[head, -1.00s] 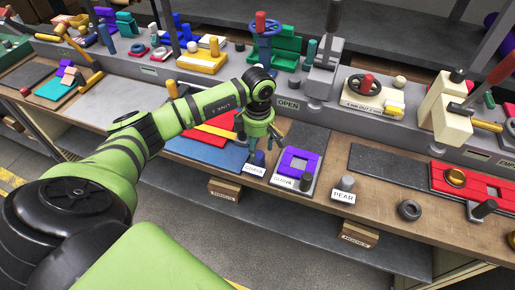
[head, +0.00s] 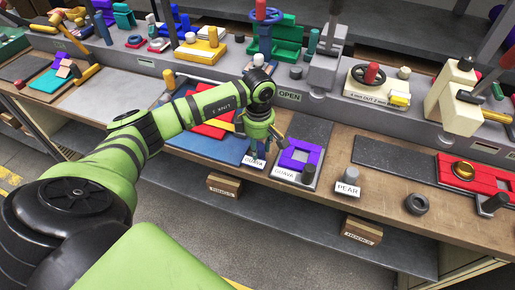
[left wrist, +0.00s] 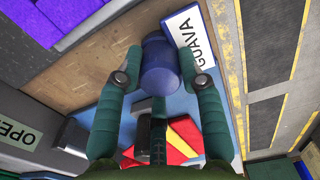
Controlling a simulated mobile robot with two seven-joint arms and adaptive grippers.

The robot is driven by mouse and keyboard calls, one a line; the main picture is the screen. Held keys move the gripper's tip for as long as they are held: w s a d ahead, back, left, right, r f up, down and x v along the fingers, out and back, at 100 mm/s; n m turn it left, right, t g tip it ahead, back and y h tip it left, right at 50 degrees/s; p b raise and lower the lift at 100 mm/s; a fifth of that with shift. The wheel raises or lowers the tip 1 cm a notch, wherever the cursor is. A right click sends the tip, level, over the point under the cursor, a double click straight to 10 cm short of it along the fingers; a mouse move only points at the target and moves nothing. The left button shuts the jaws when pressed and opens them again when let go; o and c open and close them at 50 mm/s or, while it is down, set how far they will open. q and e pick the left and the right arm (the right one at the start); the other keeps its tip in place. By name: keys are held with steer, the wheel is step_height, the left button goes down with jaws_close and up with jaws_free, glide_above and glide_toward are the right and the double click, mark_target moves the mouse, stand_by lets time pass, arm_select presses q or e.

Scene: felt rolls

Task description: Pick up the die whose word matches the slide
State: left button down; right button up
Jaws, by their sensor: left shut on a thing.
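My left gripper (head: 261,152) reaches down from the left at the front of the workbench. In the left wrist view its two green fingers (left wrist: 161,88) are shut on a blue cylindrical die (left wrist: 160,68). A white card reading GUAVA (left wrist: 190,38) lies against that die, and this card also shows in the head view (head: 254,162). To its right, a purple slide (head: 296,157) sits on a light plate with another label that appears to read GUAVA (head: 284,173). A dark grey cylinder stands at that plate's front corner. A grey die labelled PEAR (head: 348,184) stands farther right. My right gripper is not in view.
A blue mat (head: 205,146) with red and yellow pieces lies left of the gripper. A dark ring (head: 417,204) and a red fixture (head: 480,181) are on the right. A ledge with the OPEN sign (head: 289,96) runs behind. Bare wood lies around the PEAR die.

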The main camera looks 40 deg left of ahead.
mark_target(258, 145)
arm_select(q)
steer(key=shift+r, duration=0.2)
steer(key=shift+r+p, duration=0.55)
steer(key=shift+r, duration=0.2)
steer(key=shift+r, duration=0.2)
steer(key=shift+r+p, duration=1.45)
steer(key=shift+r, duration=0.9)
